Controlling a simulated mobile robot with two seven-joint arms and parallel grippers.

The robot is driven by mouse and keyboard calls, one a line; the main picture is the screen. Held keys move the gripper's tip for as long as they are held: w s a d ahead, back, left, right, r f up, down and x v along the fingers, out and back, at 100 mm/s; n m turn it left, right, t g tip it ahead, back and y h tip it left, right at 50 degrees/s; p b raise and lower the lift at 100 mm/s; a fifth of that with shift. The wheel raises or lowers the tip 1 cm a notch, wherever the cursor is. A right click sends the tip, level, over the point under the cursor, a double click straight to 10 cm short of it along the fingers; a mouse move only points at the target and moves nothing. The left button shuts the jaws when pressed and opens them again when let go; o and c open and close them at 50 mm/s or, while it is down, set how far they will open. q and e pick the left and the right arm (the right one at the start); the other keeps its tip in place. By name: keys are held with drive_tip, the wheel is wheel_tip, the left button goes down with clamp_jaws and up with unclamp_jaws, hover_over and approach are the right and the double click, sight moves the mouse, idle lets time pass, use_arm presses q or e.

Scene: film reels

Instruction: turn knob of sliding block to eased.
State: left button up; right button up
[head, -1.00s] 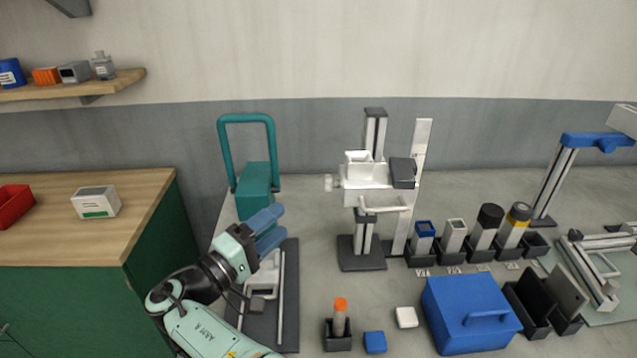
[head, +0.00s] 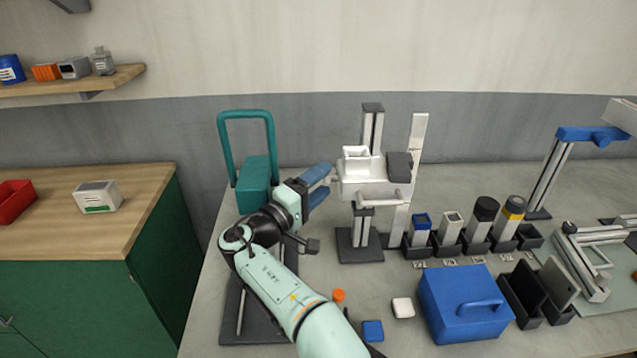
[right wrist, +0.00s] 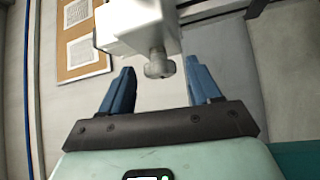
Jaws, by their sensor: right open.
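The white sliding block (head: 365,190) sits on an upright grey column (head: 372,130) in the head view. In the right wrist view the block (right wrist: 135,28) is at the top, with its round grey knob (right wrist: 159,66) sticking out toward the gripper. My right gripper (head: 327,183) is just left of the block, its blue fingers pointing at it. It is open; in the right wrist view its fingers (right wrist: 160,74) stand either side of the knob, with gaps showing. In the head view the knob is mostly hidden by the fingers. My left gripper is not in view.
A teal clamp-like frame (head: 254,185) stands behind my right arm. Several upright holders (head: 450,228) line the bench right of the column. A blue box (head: 465,305) and a white block (head: 403,307) lie in front. A wooden counter (head: 90,235) is at left.

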drive_tip(key=c, duration=1)
use_arm(q)
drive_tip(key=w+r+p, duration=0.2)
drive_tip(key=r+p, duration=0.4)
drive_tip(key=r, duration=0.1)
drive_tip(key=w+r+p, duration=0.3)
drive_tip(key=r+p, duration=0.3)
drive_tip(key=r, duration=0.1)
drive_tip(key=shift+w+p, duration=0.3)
drive_tip(key=shift+p, duration=0.1)
use_arm(e)
drive_tip(key=shift+w+r+n+g+y, duration=0.1)
drive_tip(key=shift+r+n+g+y, duration=0.2)
drive_tip(key=shift+n+g+y, duration=0.75)
drive_tip(key=shift+r+n+g+y, duration=0.25)
drive_tip(key=shift+n+g+y, duration=0.45)
drive_tip(key=shift+n, duration=0.65)
drive_tip(key=shift+c, duration=0.2)
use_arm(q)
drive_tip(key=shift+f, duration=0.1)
use_arm(e)
drive_tip(key=o, duration=1)
drive_tip(key=shift+o, duration=0.2)
